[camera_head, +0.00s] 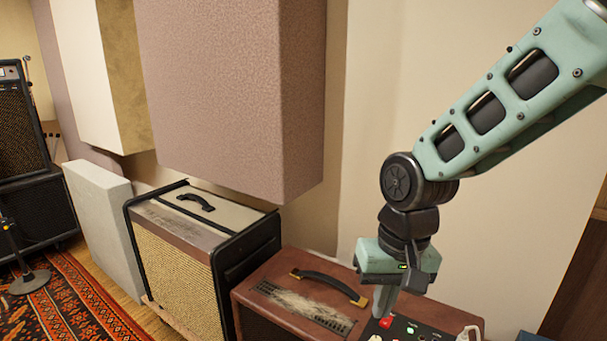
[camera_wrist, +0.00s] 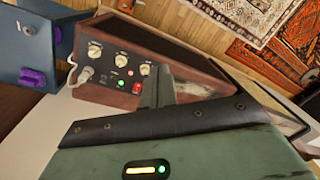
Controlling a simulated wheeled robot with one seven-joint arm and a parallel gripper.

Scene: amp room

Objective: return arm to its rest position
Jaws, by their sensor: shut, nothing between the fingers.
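My gripper (camera_head: 383,306) points down at the right of the head view, its fingers together and empty. In the wrist view the closed fingers (camera_wrist: 157,90) stand beside a red switch (camera_wrist: 137,88) on an amp's control panel. The switch also shows in the head view (camera_head: 386,322), just below the fingertips. I cannot tell whether they touch it. My arm reaches in from the upper right.
The brown amp (camera_head: 250,292) under my gripper has a black handle, knobs, a green light and a plugged cable. A tan-grilled amp (camera_head: 175,265) stands to its left. A large mauve panel (camera_head: 230,90) hangs above. A blue box (camera_wrist: 38,45) stands beside the amp.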

